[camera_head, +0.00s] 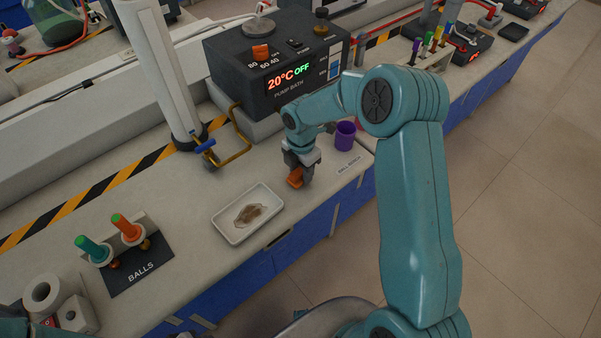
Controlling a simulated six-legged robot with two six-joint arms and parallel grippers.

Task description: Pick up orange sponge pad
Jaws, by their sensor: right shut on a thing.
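The orange sponge pad (295,178) is between the fingers of my right gripper (297,172), near the front edge of the bench. My right gripper is shut on it, and the fingers hide part of the pad. I cannot tell whether the pad touches the bench or hangs just above it. My left gripper is not in view; only a bit of teal shows at the lower left corner.
A white tray (219,222) with a brown stain lies left of my right gripper. A purple cup (345,135) stands close on its right. The pump bath (275,65) stands behind. A balls holder (140,268) is at the left. Bare bench lies between tray and pump bath.

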